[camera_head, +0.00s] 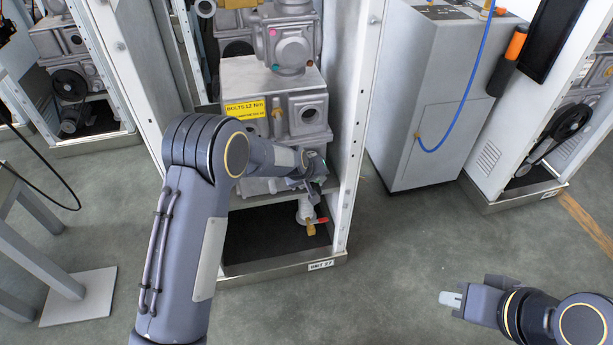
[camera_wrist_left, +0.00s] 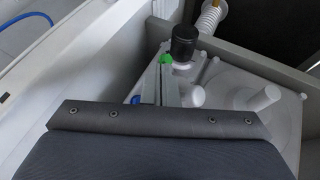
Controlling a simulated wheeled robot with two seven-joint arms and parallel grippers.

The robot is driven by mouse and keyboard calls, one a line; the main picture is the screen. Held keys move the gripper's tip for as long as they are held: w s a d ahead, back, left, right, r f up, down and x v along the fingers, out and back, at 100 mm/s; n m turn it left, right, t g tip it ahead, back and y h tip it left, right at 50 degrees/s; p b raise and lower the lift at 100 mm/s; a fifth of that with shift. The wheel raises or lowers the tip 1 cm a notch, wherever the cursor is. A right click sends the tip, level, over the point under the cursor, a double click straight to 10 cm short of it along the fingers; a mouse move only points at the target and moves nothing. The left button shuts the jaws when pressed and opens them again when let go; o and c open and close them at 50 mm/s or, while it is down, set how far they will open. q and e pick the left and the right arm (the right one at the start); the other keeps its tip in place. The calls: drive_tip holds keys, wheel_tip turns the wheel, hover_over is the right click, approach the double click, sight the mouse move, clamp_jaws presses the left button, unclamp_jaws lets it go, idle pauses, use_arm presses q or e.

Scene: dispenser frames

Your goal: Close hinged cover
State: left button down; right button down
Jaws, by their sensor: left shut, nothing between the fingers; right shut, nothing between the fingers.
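My left gripper (camera_head: 316,166) reaches into the open dispenser frame marked as a unit, in front of its grey machinery (camera_head: 292,110). In the left wrist view its shut fingers (camera_wrist_left: 165,84) are close to a green part (camera_wrist_left: 166,59), a black cylindrical knob (camera_wrist_left: 184,42) and a pale plate with round pegs (camera_wrist_left: 262,98). I cannot tell whether the fingers touch any of them. I cannot make out for certain which part is the hinged cover; my left arm hides some of the machinery. My right gripper (camera_head: 451,299) is shut and empty over the floor at the lower right.
White posts (camera_head: 353,120) flank the dispenser frame, with a base edge (camera_head: 285,268) below. A yellow bolts label (camera_head: 245,109) and a valve with a red handle (camera_head: 321,220) are inside. A grey cabinet (camera_head: 432,130) with a blue hose stands right. Floor in front is clear.

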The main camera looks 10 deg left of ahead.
use_arm(q)
drive_tip(key=shift+w+d+n+p, duration=0.3)
drive_tip(key=shift+w+d+p, duration=0.3)
drive_tip(key=shift+w+d, duration=0.45)
idle(0.7)
